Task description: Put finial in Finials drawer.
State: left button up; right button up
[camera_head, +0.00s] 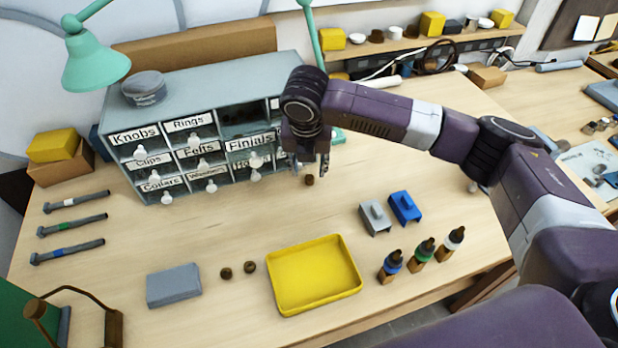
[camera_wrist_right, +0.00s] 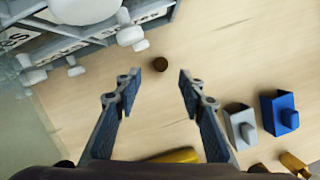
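A small dark brown round piece (camera_head: 309,180), which looks like a finial, lies on the table in front of the cabinet's right end. It also shows in the right wrist view (camera_wrist_right: 160,64), beyond my fingertips. My right gripper (camera_head: 312,166) is above and just behind it, pointing down, open and empty; its spread fingers show in the right wrist view (camera_wrist_right: 157,82). The drawer labelled Finials (camera_head: 246,143) is in the grey cabinet, left of the gripper, with a white knob. I cannot tell how far it is pulled out. My left gripper is not in view.
Two more small brown pieces (camera_head: 238,270) lie near the yellow tray (camera_head: 312,306). A grey and a blue block (camera_head: 404,207) and several small bottles (camera_head: 421,250) stand to the right. The cabinet (camera_head: 215,82) stands close to my right gripper.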

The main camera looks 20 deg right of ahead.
aim_at(310, 177)
jog(key=shift+w+d+f+p, duration=0.1)
jog(key=shift+d+f+p, duration=0.05)
jog(key=shift+f+p, duration=0.2)
jog(key=p+x, duration=0.1)
jog(key=x, duration=0.3)
jog(key=shift+w+d+r, duration=0.1)
jog(key=shift+w, duration=0.05)
jog(key=shift+w+f, duration=0.15)
jog(key=shift+f, duration=0.2)
grip_shut()
